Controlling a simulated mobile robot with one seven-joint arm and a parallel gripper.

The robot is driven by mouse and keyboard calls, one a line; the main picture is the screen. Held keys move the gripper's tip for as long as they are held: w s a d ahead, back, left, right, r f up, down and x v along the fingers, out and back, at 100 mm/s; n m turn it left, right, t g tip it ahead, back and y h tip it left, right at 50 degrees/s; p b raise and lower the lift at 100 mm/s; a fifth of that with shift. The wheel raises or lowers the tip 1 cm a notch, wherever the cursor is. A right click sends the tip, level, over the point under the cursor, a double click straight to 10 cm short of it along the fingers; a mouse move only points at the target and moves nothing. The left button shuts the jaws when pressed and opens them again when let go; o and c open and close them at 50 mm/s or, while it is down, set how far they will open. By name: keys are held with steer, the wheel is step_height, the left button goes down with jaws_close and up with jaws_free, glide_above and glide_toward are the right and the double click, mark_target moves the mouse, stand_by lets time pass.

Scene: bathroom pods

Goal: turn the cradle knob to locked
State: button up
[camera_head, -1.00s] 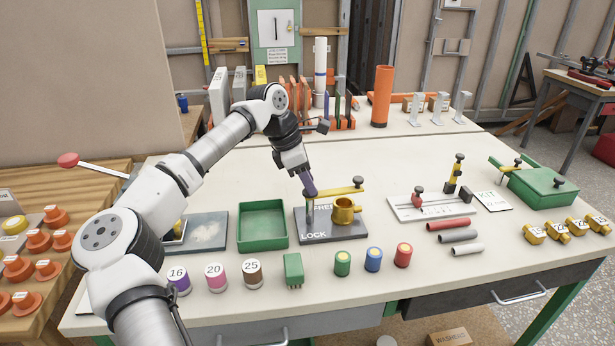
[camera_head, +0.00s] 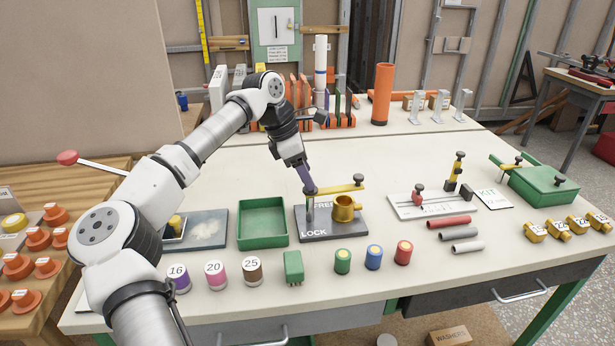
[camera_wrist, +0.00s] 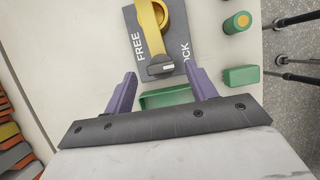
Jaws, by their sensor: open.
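The cradle is a dark plate (camera_head: 335,236) marked FREE on its far side and LOCK on its near side. A yellow bar (camera_head: 338,188) runs right from a post at the plate's left, above a brass cup (camera_head: 344,209); a dark knob (camera_head: 358,179) tops its right end. My gripper (camera_head: 309,190) points down at the left end of the bar. In the wrist view my gripper (camera_wrist: 165,76) has its purple fingers apart, with the bar's grey-capped end (camera_wrist: 160,69) centred just beyond the tips. I cannot tell whether they touch. The yellow bar (camera_wrist: 150,25) lies nearer FREE than LOCK.
A green tray (camera_head: 263,242) stands just left of the plate. A green block (camera_head: 293,268) and several coloured cylinders (camera_head: 373,258) line the near side. A white fixture (camera_head: 432,206) stands to the right.

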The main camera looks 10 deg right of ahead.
steer(key=v, duration=1.2)
steer(key=shift+b, duration=0.45)
